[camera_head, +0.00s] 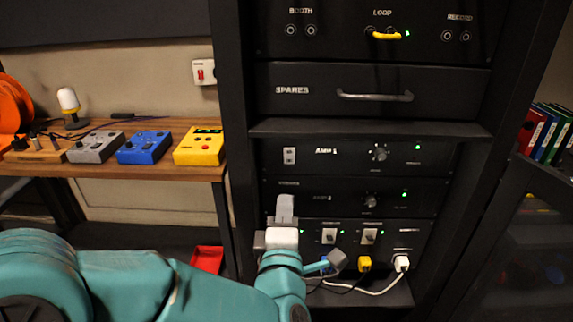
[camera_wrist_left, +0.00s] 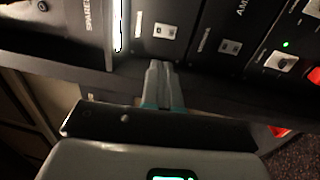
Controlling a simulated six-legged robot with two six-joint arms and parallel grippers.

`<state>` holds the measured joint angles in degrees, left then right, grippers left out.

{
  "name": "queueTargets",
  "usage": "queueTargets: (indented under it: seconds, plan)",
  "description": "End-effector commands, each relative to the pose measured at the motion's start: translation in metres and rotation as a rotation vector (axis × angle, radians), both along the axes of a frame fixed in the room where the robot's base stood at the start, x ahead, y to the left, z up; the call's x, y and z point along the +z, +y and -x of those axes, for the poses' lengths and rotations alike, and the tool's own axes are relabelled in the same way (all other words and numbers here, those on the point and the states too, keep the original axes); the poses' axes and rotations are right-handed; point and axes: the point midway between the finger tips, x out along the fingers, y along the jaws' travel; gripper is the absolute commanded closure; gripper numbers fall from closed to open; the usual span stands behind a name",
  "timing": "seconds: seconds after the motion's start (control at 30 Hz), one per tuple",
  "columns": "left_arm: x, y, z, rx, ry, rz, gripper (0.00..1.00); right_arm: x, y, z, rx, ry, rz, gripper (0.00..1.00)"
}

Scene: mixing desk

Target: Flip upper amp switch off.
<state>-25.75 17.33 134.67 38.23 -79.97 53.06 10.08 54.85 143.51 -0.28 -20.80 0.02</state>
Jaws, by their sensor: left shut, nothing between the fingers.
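The upper amp is the black AMP 1 panel (camera_head: 340,158) in the rack. Its pale switch (camera_head: 289,155) is at the panel's left end and also shows in the left wrist view (camera_wrist_left: 165,31). A green light (camera_head: 418,148) glows on its right. The switch's on or off position is too small to tell. My left gripper (camera_head: 285,200) is shut and empty, below the AMP 1 switch and in front of the lower amp's left end, hiding that switch in the head view. The fingers (camera_wrist_left: 161,68) point toward the panels; contact is not visible. My right gripper is not in view.
The lower amp (camera_head: 340,198) has a knob and green light. Its switch (camera_wrist_left: 230,47) shows in the wrist view. Below are two more switches and plugged cables (camera_head: 365,264). A SPARES drawer (camera_head: 375,90) with a protruding handle is above. A wooden bench (camera_head: 130,165) holds coloured boxes at left.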

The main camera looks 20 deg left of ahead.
Motion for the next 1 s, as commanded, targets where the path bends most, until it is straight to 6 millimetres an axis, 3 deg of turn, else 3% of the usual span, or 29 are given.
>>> queueTargets:
  seconds: [0.27,0.8,1.0]
  plan:
    - [0.002,0.004,-0.009,0.002,0.001,0.001,1.00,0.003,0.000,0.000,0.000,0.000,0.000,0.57]
    - [0.015,0.034,-0.111,0.002,0.001,0.001,1.00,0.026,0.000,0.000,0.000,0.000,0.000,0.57]
    - [0.017,0.040,-0.132,0.000,0.001,-0.001,1.00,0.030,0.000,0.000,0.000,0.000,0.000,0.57]
